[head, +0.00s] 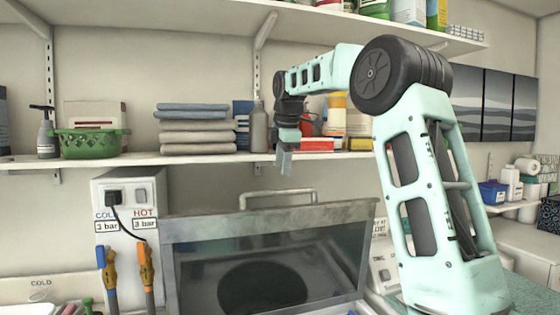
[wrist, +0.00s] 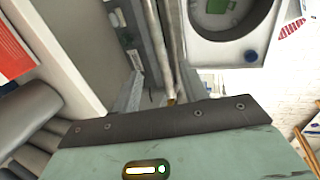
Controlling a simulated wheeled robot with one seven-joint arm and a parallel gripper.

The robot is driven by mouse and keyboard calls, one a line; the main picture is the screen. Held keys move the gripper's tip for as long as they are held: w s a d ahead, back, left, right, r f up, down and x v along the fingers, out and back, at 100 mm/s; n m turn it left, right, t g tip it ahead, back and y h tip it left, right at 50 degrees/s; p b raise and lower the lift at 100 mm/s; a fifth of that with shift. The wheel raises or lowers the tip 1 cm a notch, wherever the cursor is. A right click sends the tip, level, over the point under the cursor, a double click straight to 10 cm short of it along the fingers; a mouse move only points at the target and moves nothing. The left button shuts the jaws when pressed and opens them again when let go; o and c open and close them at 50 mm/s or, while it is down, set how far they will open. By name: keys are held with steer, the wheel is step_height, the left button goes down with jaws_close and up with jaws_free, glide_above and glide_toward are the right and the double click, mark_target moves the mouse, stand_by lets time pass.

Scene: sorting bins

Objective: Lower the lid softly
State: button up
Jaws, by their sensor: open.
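The lid (head: 265,224) is a grey metal-framed panel at lower centre of the head view. It appears raised and tilted, with its inner side toward me. A metal bar handle (head: 278,196) shows just above its top edge. A dark round shape (head: 262,287) shows within the frame; whether it is on the lid or behind it I cannot tell. My gripper (head: 285,162) points down above the handle in the picture, open and apparently empty. I cannot tell its depth from the handle. In the wrist view, metal bars run away from the hand near the centre.
A shelf (head: 200,158) runs behind my gripper, holding folded cloths (head: 195,130), a green basket (head: 90,143) and bottles. A white control box (head: 125,215) with hoses stands left of the lid. My arm fills the right side.

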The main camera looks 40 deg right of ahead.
mark_target(280, 191)
steer(key=b+x, duration=0.2)
steer(key=x, duration=0.2)
steer(key=shift+f+b, duration=0.2)
steer(key=shift+b, duration=0.15)
steer(key=shift+b+x, duration=0.55)
steer(key=shift+x, duration=1.4)
steer(key=shift+w, duration=0.1)
jaws_close()
